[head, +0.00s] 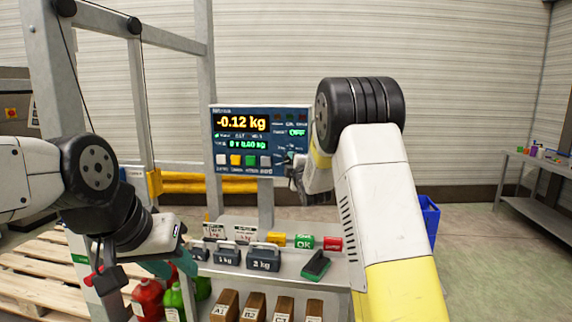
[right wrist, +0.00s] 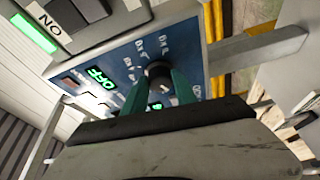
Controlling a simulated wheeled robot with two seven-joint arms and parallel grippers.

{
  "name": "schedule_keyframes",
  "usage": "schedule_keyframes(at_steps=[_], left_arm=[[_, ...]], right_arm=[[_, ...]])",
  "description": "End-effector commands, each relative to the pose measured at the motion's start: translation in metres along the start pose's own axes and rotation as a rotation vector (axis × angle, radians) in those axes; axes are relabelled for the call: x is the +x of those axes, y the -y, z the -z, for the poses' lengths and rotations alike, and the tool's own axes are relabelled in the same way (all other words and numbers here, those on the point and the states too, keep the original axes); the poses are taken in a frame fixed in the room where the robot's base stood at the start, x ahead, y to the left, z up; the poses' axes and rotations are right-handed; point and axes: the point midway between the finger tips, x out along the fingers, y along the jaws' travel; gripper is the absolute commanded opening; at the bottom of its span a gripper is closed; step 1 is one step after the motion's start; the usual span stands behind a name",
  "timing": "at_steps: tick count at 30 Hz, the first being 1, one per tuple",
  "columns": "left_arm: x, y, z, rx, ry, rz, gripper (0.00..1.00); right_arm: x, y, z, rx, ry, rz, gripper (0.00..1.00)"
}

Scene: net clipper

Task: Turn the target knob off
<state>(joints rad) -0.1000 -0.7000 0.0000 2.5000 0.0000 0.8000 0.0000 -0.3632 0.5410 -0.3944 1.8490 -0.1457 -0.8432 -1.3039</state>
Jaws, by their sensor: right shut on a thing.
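The scale's control panel (head: 261,140) is dark blue in a light frame. It shows -0.12 kg in yellow, and a green target readout (head: 297,132) reads OFF. That readout also shows OFF in the right wrist view (right wrist: 101,77). The black target knob (right wrist: 158,74) sits on the panel between my right gripper's green fingers. My right gripper (right wrist: 157,88) is shut on the knob; in the head view my right arm partly covers this spot. My left gripper (head: 172,265) hangs at the lower left, away from the panel; its jaw opening is unclear.
Red (head: 148,299) and green jugs stand near my left gripper. A wooden pallet (head: 35,265) lies left; a blue bin (head: 430,217) stands right.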

Motion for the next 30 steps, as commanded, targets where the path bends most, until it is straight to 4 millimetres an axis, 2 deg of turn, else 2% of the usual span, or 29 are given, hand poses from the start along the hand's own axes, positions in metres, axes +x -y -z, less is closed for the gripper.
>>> schedule_keyframes(at_steps=[10, 26, 27, 29, 30], left_arm=[[0.0000, 0.0000, 0.0000, 0.000, 0.000, 0.000, 0.34], [0.0000, 0.0000, 0.0000, 0.000, 0.000, 0.000, 0.34], [0.0000, 0.0000, 0.0000, 0.000, 0.000, 0.000, 0.34], [0.0000, 0.0000, 0.0000, 0.000, 0.000, 0.000, 0.34], [0.0000, 0.0000, 0.0000, 0.000, 0.000, 0.000, 0.34]], right_arm=[[0.0001, -0.0007, 0.0014, -0.121, -0.002, 0.052, 0.00], [0.0002, -0.0004, 0.0013, -0.139, -0.002, 0.060, 0.00], [0.0002, -0.0004, 0.0013, -0.139, -0.002, 0.060, 0.41], [0.0002, -0.0005, 0.0012, -0.139, -0.002, 0.060, 0.53], [0.0002, -0.0006, 0.0011, -0.139, -0.002, 0.060, 0.55]])
